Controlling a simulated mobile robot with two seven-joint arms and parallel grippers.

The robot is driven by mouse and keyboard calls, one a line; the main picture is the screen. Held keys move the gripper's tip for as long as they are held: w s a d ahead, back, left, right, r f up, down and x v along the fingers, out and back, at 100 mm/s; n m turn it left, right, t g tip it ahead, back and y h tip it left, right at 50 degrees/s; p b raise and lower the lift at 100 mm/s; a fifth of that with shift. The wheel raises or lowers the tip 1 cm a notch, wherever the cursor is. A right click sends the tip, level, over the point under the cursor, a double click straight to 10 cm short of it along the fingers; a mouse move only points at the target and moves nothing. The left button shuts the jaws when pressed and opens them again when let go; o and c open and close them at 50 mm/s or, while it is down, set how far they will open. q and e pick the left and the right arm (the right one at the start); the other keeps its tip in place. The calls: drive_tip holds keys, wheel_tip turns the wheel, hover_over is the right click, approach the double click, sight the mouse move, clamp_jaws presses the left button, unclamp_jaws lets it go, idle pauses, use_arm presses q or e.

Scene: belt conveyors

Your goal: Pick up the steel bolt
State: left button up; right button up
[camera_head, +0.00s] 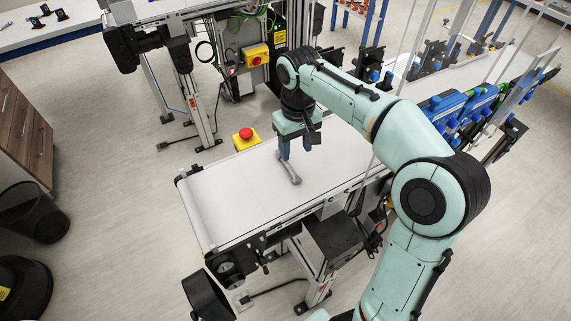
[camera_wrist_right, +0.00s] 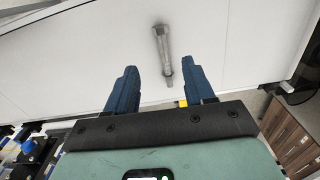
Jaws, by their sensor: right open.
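The steel bolt (camera_head: 289,171) lies on the white conveyor belt (camera_head: 230,205) in the head view, just below my right gripper (camera_head: 296,150). In the right wrist view the grey bolt (camera_wrist_right: 162,45) lies with its head away from me, and its thin end points toward the gap between the blue fingers. My right gripper (camera_wrist_right: 161,75) is open, with nothing held between its fingers. How high the fingertips are above the belt is hard to tell. My left gripper is in neither view.
A yellow box with a red emergency button (camera_head: 245,138) stands by the belt's far edge. Blue-and-black fixtures (camera_head: 462,108) stand at the right. A wooden drawer cabinet (camera_head: 22,130) and a black bin (camera_head: 36,212) are at the left. The belt's left part is clear.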

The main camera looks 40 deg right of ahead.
sight(294, 173)
wheel_tip(294, 173, down, 4)
drive_tip(key=shift+r, duration=0.1)
drive_tip(key=f, duration=0.2)
drive_tip(key=f+b, duration=0.1)
drive_tip(key=shift+s+a+f, duration=0.3)
drive_tip(key=shift+w+f, duration=0.1)
drive_tip(key=shift+f, duration=0.5)
clamp_jaws()
